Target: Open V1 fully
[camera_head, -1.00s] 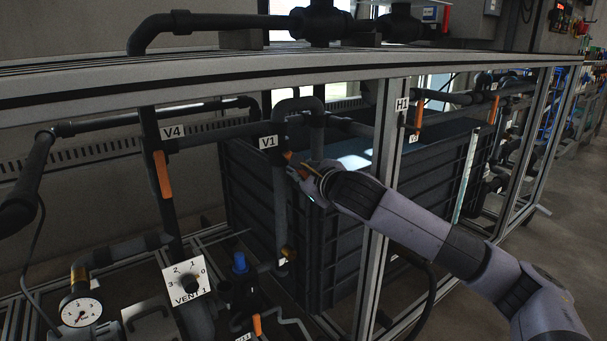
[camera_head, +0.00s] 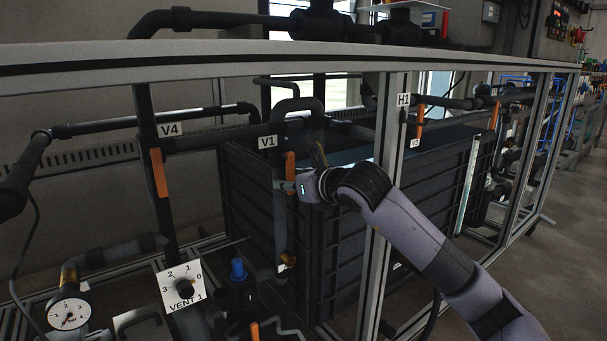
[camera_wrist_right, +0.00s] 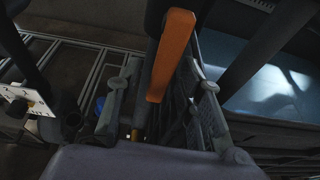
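The V1 label (camera_head: 268,142) is on the pipework in front of the dark crate-like tank. Just right of it, V1's orange lever (camera_head: 290,165) hangs nearly vertical, along the downward pipe. My right gripper (camera_head: 301,172) is at this lever, coming from the right. In the right wrist view the orange lever (camera_wrist_right: 172,55) runs down between the two spread fingers (camera_wrist_right: 168,78), with a gap on each side. The gripper looks open; contact with the lever cannot be made out. My left gripper is not in view.
The V4 lever (camera_head: 160,172) hangs at the left. The VENT 1 dial (camera_head: 184,287) and a gauge (camera_head: 70,311) are low at the left.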

